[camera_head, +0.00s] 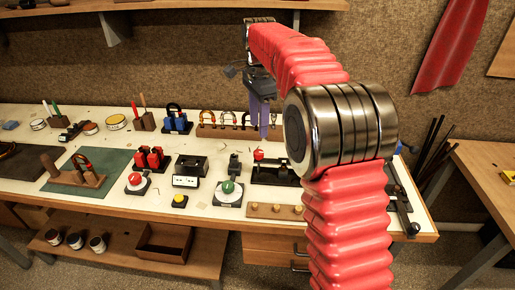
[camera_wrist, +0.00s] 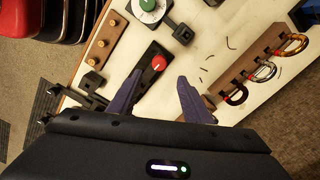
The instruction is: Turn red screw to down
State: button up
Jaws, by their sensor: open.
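The red screw (camera_head: 258,154) is a small red knob on a black block (camera_head: 278,174) near the right of the workbench. In the wrist view the red knob (camera_wrist: 158,63) sits on the black base (camera_wrist: 150,77), ahead of the fingers and between their lines. My gripper (camera_head: 265,130) hangs above the bench with purple fingers pointing down. In the wrist view my gripper (camera_wrist: 158,85) has its two fingers spread wide, with nothing between them. It appears apart from the knob. The exact orientation of the knob cannot be told.
A green dial (camera_head: 228,187) stands left of the black block. A wooden strip with yellow knobs (camera_head: 276,210) lies in front. A wooden rack with ring-shaped parts (camera_head: 240,132) is behind. A black box (camera_head: 191,165) and a red button (camera_head: 135,180) stand further left.

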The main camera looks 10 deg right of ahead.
aim_at(258, 151)
notch_tip(258, 151, down, 10)
dwell(0.5)
jog(key=shift+c, duration=0.6)
jog(key=c, duration=0.9)
jog(key=shift+a, duration=0.1)
jog(key=shift+c, duration=0.2)
jog(key=shift+r, duration=0.1)
